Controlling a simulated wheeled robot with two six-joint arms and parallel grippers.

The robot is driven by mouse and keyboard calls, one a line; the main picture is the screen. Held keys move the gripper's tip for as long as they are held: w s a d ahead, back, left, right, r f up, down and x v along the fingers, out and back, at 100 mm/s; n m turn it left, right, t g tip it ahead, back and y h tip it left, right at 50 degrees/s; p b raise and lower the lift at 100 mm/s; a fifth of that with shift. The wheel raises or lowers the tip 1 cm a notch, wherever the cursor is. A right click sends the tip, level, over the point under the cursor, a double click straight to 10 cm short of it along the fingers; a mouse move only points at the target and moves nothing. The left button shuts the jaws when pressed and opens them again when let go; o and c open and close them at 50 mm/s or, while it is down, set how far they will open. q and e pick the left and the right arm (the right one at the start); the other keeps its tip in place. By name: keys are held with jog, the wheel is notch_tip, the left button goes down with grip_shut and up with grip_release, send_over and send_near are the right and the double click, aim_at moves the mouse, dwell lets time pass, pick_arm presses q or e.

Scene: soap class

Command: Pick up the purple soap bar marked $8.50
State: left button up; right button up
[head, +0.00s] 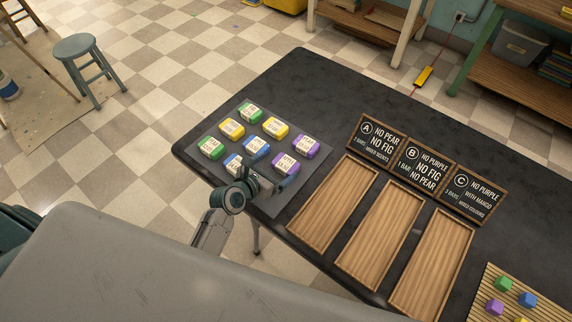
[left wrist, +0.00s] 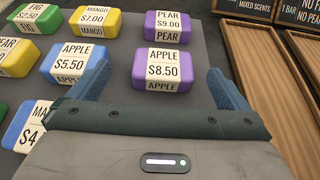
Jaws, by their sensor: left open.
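The purple soap bar marked $8.50 (left wrist: 162,69), with an APPLE label, lies on the grey mat (head: 303,184). In the head view it is the nearer purple bar (head: 285,163), close by my left gripper (head: 278,180). In the left wrist view my left gripper (left wrist: 160,86) is open and empty. Its blue fingers spread to the left and right of the $8.50 bar's near part, with no visible grasp. A second purple bar, PEAR $9.00 (left wrist: 168,27), lies just beyond it. My right gripper is in neither view.
A blue APPLE $5.50 bar (left wrist: 68,66) lies close to the left finger. Yellow (head: 275,127) and green (head: 211,147) bars share the mat. Wooden trays (head: 333,205) with chalkboard signs (head: 376,138) stand to the right. The black table (head: 330,90) is bare behind the mat.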

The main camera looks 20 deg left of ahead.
aim_at(286, 162)
pick_arm(q)
jog(key=shift+f+x, duration=0.1)
jog(key=shift+x, duration=1.25)
jog(key=shift+f+x, duration=0.15)
jog(key=shift+x, duration=1.2)
jog(key=shift+s+d, duration=0.2)
jog(key=shift+s, duration=0.05)
jog(key=c, duration=1.1)
jog(key=shift+r, duration=0.15)
